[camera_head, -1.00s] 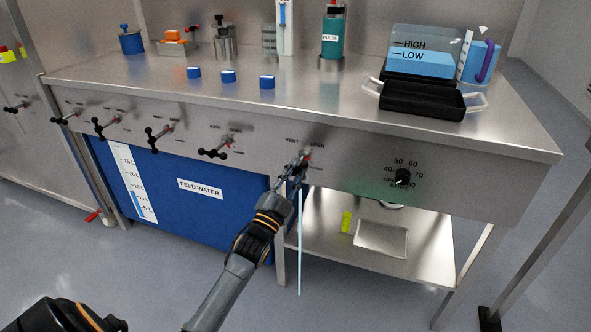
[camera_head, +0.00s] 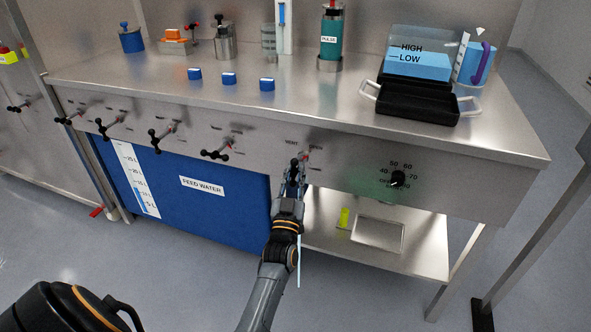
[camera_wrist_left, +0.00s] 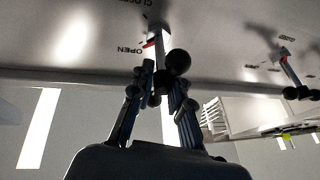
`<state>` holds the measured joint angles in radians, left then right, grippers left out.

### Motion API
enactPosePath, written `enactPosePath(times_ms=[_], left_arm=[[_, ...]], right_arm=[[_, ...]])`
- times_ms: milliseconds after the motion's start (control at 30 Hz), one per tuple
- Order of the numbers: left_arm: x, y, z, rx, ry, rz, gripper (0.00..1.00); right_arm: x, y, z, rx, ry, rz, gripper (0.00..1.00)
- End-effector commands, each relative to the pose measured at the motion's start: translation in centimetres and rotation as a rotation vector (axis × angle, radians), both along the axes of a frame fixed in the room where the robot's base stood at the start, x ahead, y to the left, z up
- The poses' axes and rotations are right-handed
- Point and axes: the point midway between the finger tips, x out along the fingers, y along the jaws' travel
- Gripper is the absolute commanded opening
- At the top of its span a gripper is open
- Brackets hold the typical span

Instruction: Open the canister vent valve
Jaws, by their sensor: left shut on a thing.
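The lever valve with a red mark (camera_head: 307,154) and black knobs sits on the steel front panel, just left of the round dial. My left gripper (camera_head: 293,178) reaches up to it from below. In the left wrist view the fingers (camera_wrist_left: 159,80) are closed around the lower part of the valve handle, beside its black ball knob (camera_wrist_left: 179,62). The handle's red part (camera_wrist_left: 150,42) lies close to the word OPEN; a partly hidden CLOSED label is above. The fingers hide part of the handle. My right gripper is not in view.
Similar black lever valves (camera_head: 216,154) line the panel to the left. A temperature dial (camera_head: 397,179) is to the right. A blue feed water tank (camera_head: 200,205) and a lower shelf (camera_head: 420,255) lie below. A thin pale vertical line (camera_head: 299,262) shows beside my wrist; I cannot tell what it is.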

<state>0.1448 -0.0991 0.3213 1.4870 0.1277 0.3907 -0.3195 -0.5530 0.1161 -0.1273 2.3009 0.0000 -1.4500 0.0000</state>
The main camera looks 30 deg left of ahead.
Motion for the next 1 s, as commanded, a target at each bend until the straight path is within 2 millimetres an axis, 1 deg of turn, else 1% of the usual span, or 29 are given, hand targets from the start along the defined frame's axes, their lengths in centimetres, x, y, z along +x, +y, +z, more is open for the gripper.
enactPosePath(times_ms=[33, 200, 600, 633, 667, 700, 733, 1000], left_arm=[[-0.1, 0.5, 0.4, -0.011, -0.01, 0.009, 0.0], [-0.1, 0.5, 0.3, -0.036, -0.015, 0.008, 0.0], [-0.2, 0.5, 0.1, -0.041, -0.015, 0.009, 0.0], [-0.2, 0.5, 0.1, -0.041, -0.015, 0.009, 0.19], [-0.2, 0.5, 0.1, -0.041, -0.014, 0.009, 0.25], [-0.2, 0.5, 0.1, -0.041, -0.014, 0.009, 0.33], [-0.2, 0.5, 0.1, -0.041, -0.013, 0.008, 0.36], [-0.1, 0.2, -0.1, -0.042, -0.009, 0.004, 0.36]], right_arm=[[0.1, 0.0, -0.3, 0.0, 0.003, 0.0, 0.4], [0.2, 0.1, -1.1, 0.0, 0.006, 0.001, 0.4], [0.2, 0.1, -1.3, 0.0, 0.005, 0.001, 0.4], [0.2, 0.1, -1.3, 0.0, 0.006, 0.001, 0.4], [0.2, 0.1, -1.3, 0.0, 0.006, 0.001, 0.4], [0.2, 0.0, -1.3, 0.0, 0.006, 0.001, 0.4], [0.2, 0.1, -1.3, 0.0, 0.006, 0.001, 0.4], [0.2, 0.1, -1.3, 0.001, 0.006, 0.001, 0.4]])
